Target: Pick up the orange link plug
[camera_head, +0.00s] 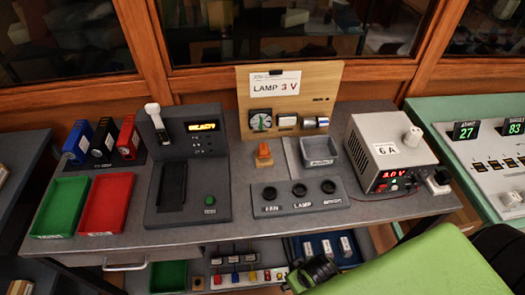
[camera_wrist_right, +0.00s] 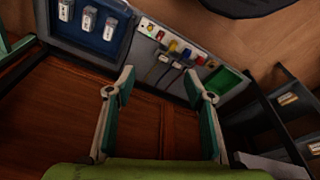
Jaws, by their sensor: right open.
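The orange link plug (camera_head: 263,153) stands upright on the grey bench, in front of the wooden lamp board (camera_head: 290,97) and left of a small grey tray (camera_head: 320,152). It does not show in the right wrist view. My right gripper (camera_wrist_right: 159,79) is open and empty, its two fingers wide apart over reddish-brown wood. In the head view, my green right arm comes in at the lower right, with dark gripper parts in front of the bench's front edge, well away from the plug. My left gripper is not in view.
A panel with three round sockets (camera_head: 299,196) lies in front of the plug. A power supply (camera_head: 388,154) stands to the right, a grey tester (camera_head: 187,170) to the left. Red (camera_head: 104,203) and green (camera_head: 60,206) trays are further left. Lower-shelf parts show below the bench.

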